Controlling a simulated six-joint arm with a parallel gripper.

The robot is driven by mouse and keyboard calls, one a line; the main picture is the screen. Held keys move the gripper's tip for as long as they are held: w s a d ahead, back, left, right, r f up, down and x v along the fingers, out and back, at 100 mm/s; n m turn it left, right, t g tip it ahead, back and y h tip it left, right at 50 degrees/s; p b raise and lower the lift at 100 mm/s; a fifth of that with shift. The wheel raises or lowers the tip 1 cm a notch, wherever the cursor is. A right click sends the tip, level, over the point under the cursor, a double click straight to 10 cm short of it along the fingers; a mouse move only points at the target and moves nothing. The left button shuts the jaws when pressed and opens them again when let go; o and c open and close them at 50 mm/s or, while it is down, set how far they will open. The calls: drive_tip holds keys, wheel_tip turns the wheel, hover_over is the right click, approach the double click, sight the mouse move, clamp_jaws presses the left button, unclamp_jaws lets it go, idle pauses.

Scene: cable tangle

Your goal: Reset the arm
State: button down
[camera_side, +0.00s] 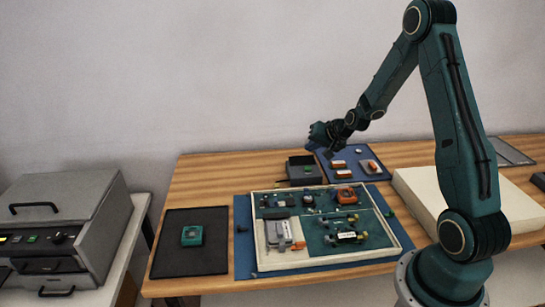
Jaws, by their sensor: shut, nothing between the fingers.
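My arm rises from its base at the right and reaches left over the back of the wooden table. My gripper (328,151) hangs above the back of the table, near a blue mat and a small dark box. It is shut with nothing held. The fingertips are small and dark in this view. Below and in front of it lies a cream-framed tray (399,232) with a green inside, set on a blue mat (243,250). The tray holds several small parts, among them an orange-and-dark piece (346,195) and a grey-white piece (279,233).
A dark box (304,172) and a blue mat (380,174) with orange-and-white pieces (371,165) stand at the back. A black mat (185,263) with a green block (192,235) lies front left. A grey machine (75,225) stands far left. A cream slab (415,190) lies right.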

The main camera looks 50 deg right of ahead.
drive_tip(key=shift+r, duration=0.2)
drive_tip(key=s+a+r+n+g+y, duration=0.1)
drive_tip(key=s+a+r+n, duration=0.25)
drive_tip(key=a+r, duration=0.5)
drive_tip(key=s+a+r+n+g, duration=0.1)
drive_tip(key=s+a+r+n, duration=0.2)
drive_tip(key=s+a+r, duration=0.35)
drive_tip(key=s+a+r+n, duration=0.2)
drive_tip(key=s+a, duration=0.3)
drive_tip(key=s, duration=0.4)
drive_tip(key=s+a+r+n+g, duration=0.1)
drive_tip(key=s+a+r+n, duration=0.1)
drive_tip(key=s+a, duration=0.4)
drive_tip(key=s+r, duration=0.1)
drive_tip(key=s, duration=0.1)
drive_tip(key=shift+s, duration=0.35)
